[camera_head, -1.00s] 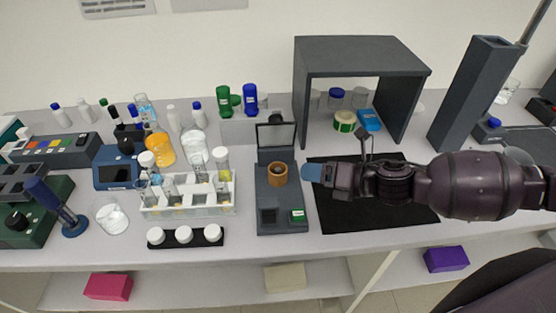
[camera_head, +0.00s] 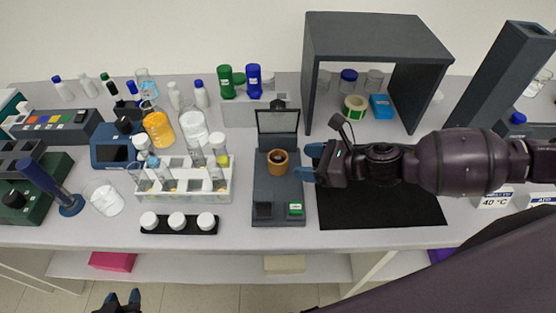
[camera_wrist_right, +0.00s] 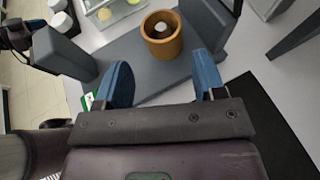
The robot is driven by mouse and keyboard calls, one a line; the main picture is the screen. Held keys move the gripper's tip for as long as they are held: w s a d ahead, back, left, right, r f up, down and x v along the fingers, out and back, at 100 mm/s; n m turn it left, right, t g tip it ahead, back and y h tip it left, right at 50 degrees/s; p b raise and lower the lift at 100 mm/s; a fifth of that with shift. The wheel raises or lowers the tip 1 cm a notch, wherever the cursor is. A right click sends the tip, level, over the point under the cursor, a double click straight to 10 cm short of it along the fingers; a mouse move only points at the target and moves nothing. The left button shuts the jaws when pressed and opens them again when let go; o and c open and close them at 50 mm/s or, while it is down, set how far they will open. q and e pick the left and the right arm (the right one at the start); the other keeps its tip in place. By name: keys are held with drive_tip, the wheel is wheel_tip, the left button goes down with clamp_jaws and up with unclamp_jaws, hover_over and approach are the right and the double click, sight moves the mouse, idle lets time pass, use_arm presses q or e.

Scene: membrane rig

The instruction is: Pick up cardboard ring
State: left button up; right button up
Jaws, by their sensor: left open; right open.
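The cardboard ring (camera_head: 278,162) is a short brown-orange tube. It stands upright on the dark grey device (camera_head: 277,191), in front of its raised dark panel. In the right wrist view the ring (camera_wrist_right: 161,34) lies beyond the fingertips, with a small pale thing visible inside it. My right gripper (camera_head: 309,163) is open and just right of the ring, apart from it. Its two blue fingers (camera_wrist_right: 160,82) are spread and empty, and the ring lies ahead of the gap between them. My left gripper (camera_head: 123,298) is open and empty at the bottom edge, below the bench front.
A white tube rack (camera_head: 183,185) and a black strip with white-capped jars (camera_head: 178,228) stand left of the device. A grey shelf frame (camera_head: 378,38) stands behind right, over a tape roll (camera_head: 354,107) and blue box (camera_head: 381,106). A black mat (camera_head: 380,210) lies under my right arm.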

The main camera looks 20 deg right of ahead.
sight(280, 158)
drive_tip(key=shift+x, duration=1)
drive_tip(key=x, duration=0.3)
drive_tip(key=shift+w+a+r+p, duration=0.25)
drive_tip(key=shift+w+a+p, duration=0.1)
drive_tip(key=shift+w, duration=0.1)
drive_tip(key=shift+w+a+f, duration=0.3)
drive_tip(key=shift+w+a, duration=0.05)
drive_tip(key=shift+a, duration=0.05)
drive_tip(key=c, duration=0.7)
